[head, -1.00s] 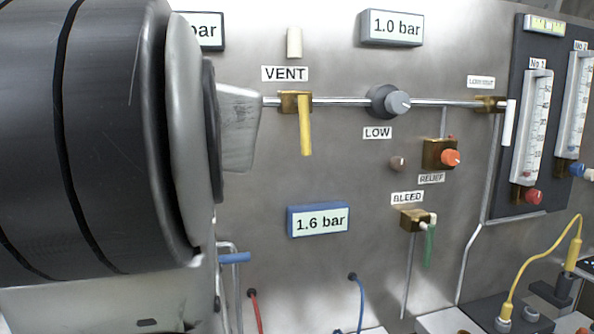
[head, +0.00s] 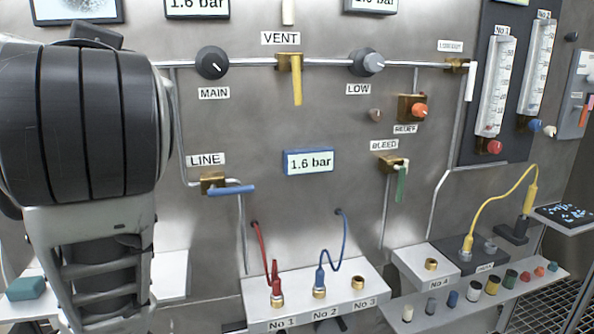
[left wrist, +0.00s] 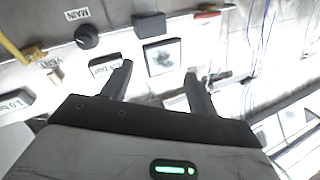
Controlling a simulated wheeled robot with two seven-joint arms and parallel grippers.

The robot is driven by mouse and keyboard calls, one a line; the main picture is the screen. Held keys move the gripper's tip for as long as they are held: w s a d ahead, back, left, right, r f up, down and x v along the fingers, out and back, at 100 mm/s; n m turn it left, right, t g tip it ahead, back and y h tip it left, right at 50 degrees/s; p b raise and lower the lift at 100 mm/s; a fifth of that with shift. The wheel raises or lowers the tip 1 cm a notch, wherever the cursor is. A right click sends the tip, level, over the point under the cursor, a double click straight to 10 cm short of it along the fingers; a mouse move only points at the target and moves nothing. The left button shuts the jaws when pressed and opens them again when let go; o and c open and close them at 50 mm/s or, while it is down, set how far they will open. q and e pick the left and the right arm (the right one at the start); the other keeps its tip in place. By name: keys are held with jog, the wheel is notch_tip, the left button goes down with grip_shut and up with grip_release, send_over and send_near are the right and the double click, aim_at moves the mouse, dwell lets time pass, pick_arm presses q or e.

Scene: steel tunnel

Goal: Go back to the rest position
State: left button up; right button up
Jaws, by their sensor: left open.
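My left gripper (left wrist: 158,85) shows in the left wrist view with its two fingers spread apart and nothing between them. A framed picture or screen and a pressure display on the panel lie beyond the fingertips. In the head view my left arm fills the left side in front of the panel; its gripper cannot be made out there. My right gripper is in neither view.
The steel panel carries the MAIN knob (head: 212,63), yellow VENT lever (head: 297,80), LOW knob (head: 366,62), blue LINE lever (head: 232,190) and green BLEED lever (head: 400,184). Below, a white socket block (head: 300,307) holds red and blue hoses. A shelf (head: 480,292) bears several small coloured plugs.

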pick_arm(q)
jog(key=s+a+n+g+y, duration=0.25)
jog(key=a+g+y, duration=0.45)
jog(key=a, duration=0.8)
jog(key=w+d+f+m+t+h, duration=0.2)
jog(key=w+f+m+t+h, duration=0.3)
jog(key=w+f+m+t, duration=0.5)
jog(key=w+d+f+m+g+h, duration=0.1)
jog(key=w+f+m+g+h, duration=0.15)
jog(key=f, duration=0.75)
jog(key=w+d+f+m+g+h, duration=0.15)
jog(key=f+h, duration=0.25)
jog(key=f, duration=0.7)
jog(key=s+d+f+m+g+h, duration=0.1)
jog(key=s+d+f+h, duration=0.2)
jog(key=f, duration=0.5)
jog(key=s+d+f+g+h, duration=0.15)
jog(key=s+f, duration=0.25)
jog(key=f, duration=0.5)
jog(key=s+d+f+n+g+h, duration=0.1)
jog(key=s+f+n+g+h, duration=0.2)
jog(key=s+f, duration=1.15)
jog(key=d+r+n+t+h, duration=0.1)
jog(key=d+r+n, duration=0.2)
jog(key=d, duration=0.7)
jog(key=shift+s+n+h, duration=0.15)
jog(key=shift+n+h, duration=0.2)
jog(key=shift+h, duration=0.05)
